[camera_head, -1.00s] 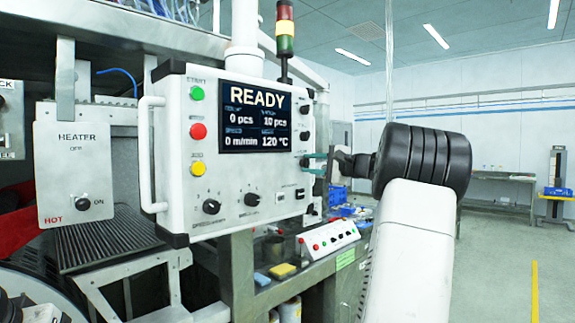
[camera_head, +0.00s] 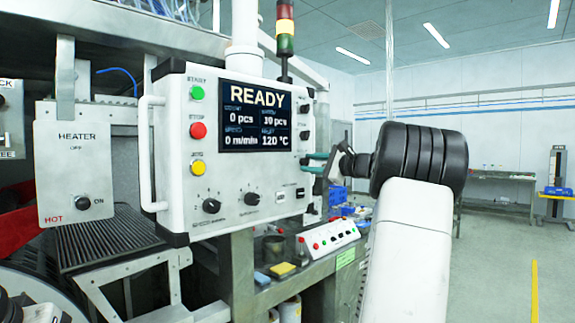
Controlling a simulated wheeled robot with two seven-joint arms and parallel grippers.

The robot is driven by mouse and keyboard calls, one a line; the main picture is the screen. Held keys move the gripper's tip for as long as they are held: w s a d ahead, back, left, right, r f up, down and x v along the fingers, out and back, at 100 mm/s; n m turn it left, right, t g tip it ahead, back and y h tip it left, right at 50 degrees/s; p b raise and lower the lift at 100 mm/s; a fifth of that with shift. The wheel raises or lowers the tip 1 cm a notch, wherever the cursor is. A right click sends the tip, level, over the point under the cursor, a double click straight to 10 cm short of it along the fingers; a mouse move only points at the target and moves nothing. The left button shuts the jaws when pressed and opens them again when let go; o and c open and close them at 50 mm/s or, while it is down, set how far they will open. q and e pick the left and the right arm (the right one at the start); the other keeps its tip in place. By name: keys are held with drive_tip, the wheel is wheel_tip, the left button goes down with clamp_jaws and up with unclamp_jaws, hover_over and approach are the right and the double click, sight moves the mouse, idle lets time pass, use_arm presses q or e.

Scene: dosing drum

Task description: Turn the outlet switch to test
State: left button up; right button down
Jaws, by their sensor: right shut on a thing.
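The white control panel (camera_head: 175,110) stands in the middle of the head view, with its screen (camera_head: 257,115) reading READY. Another side knob (camera_head: 304,135) shows just above the fingers. My left gripper is not in view.
A white handle (camera_head: 146,150) runs down the panel's left edge. A heater box (camera_head: 75,165) hangs at left. A small button box (camera_head: 330,236) stands on the bench below. A signal tower (camera_head: 285,30) rises behind the panel. The floor at right is open.

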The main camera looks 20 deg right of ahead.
drive_tip(key=c, duration=1.1)
unclamp_jaws()
drive_tip(key=shift+o, duration=0.2)
drive_tip(key=v, duration=0.8)
